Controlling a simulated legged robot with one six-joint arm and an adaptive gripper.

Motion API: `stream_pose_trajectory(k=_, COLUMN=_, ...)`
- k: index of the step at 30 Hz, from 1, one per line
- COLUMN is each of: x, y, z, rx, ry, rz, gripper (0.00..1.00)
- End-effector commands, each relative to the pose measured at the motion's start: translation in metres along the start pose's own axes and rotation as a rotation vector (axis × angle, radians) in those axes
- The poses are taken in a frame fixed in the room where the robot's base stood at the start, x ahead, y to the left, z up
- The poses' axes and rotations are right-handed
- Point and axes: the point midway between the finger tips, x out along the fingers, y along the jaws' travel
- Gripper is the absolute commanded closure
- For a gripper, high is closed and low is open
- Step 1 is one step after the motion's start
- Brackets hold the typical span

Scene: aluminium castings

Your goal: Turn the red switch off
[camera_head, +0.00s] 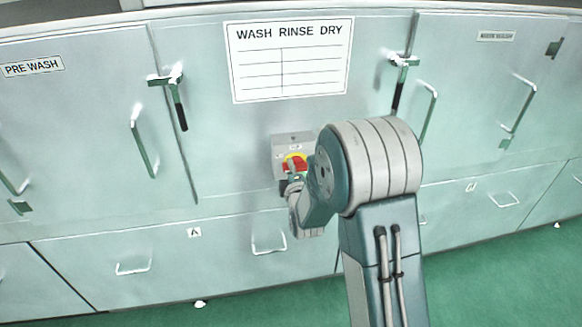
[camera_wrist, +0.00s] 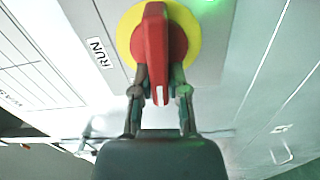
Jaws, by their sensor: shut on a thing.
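The red switch (camera_head: 293,164) sits on a yellow disc on a grey box (camera_head: 291,141) fixed to the cabinet front. In the wrist view the red switch handle (camera_wrist: 153,50) stands upright in the picture on its yellow disc (camera_wrist: 190,40). A "RUN" label (camera_wrist: 99,52) is to its left, and a green light (camera_wrist: 208,2) glows at the top right. My gripper (camera_wrist: 160,90) has its two fingers on either side of the handle's lower end and is shut on it. In the head view my gripper (camera_head: 291,180) is partly hidden by my arm.
The cabinet front carries a "WASH RINSE DRY" sign (camera_head: 289,58), latches such as the left one (camera_head: 177,98), and door handles such as the left one (camera_head: 144,142). Drawers with handles (camera_head: 133,268) lie below. Green floor (camera_head: 250,308) is open in front.

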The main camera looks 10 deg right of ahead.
Motion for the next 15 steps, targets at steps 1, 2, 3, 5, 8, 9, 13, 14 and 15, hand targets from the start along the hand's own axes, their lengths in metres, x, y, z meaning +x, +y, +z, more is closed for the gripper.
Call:
stream_pose_trajectory(k=1, x=-0.0003, y=-0.0032, z=-0.0025, rx=-0.024, ry=0.006, rz=-0.007, gripper=1.0)
stream_pose_trajectory(k=2, x=-0.0003, y=-0.0036, z=-0.0025, rx=-0.038, ry=0.006, rz=-0.007, gripper=1.0)
stream_pose_trajectory(k=3, x=-0.0003, y=-0.004, z=-0.0024, rx=-0.053, ry=0.006, rz=-0.007, gripper=1.0)
stream_pose_trajectory(k=5, x=-0.0004, y=-0.0046, z=-0.0024, rx=-0.074, ry=0.007, rz=-0.008, gripper=1.0)
stream_pose_trajectory(k=8, x=-0.0005, y=-0.0054, z=-0.0024, rx=-0.099, ry=0.007, rz=-0.008, gripper=1.0)
stream_pose_trajectory(k=9, x=-0.0005, y=-0.0057, z=-0.0024, rx=-0.106, ry=0.007, rz=-0.009, gripper=1.0)
stream_pose_trajectory(k=13, x=-0.0006, y=-0.0063, z=-0.0024, rx=-0.12, ry=0.007, rz=-0.009, gripper=1.0)
stream_pose_trajectory(k=14, x=-0.0007, y=-0.0063, z=-0.0024, rx=-0.121, ry=0.007, rz=-0.01, gripper=1.0)
stream_pose_trajectory(k=15, x=-0.0007, y=-0.0065, z=-0.0024, rx=-0.123, ry=0.007, rz=-0.01, gripper=1.0)
